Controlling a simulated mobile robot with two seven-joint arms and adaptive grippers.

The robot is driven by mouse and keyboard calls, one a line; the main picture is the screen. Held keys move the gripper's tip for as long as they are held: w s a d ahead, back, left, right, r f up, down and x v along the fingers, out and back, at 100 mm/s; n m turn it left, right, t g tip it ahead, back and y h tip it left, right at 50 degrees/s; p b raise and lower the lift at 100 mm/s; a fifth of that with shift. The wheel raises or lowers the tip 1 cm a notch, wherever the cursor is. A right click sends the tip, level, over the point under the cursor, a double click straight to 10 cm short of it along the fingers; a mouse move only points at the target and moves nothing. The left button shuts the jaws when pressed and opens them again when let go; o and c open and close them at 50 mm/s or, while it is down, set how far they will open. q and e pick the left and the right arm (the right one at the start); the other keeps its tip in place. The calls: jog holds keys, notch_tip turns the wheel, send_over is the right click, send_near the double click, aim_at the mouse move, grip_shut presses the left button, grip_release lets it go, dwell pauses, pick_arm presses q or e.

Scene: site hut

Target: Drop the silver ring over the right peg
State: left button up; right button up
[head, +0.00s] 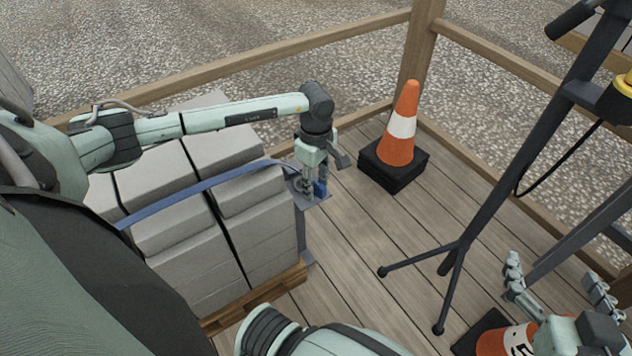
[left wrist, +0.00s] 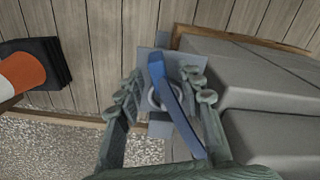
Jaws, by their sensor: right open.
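My left gripper (head: 314,184) points down at the right corner of the block stack, over a grey plate (head: 308,197). In the left wrist view, its fingers (left wrist: 166,84) stand apart on either side of a blue strap-like piece (left wrist: 158,72) and a small grey round part (left wrist: 155,97), perhaps the silver ring. I cannot tell whether the fingers touch either one. The grey plate (left wrist: 145,60) shows behind them. No pegs can be made out for certain. My right gripper (head: 557,283) is open and empty at the lower right.
Grey blocks (head: 175,228) stand strapped on a wooden pallet (head: 285,285). An orange cone (head: 402,150) stands on a black base by the railing (head: 340,37). A dark tripod (head: 490,190) and another cone (head: 492,343) are on the right. The plank floor (head: 360,250) between is clear.

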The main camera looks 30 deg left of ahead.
pick_arm(q)
jog(key=shift+r, duration=0.1)
notch_tip(320, 180, up, 12)
dwell(0.5)
dwell(0.5)
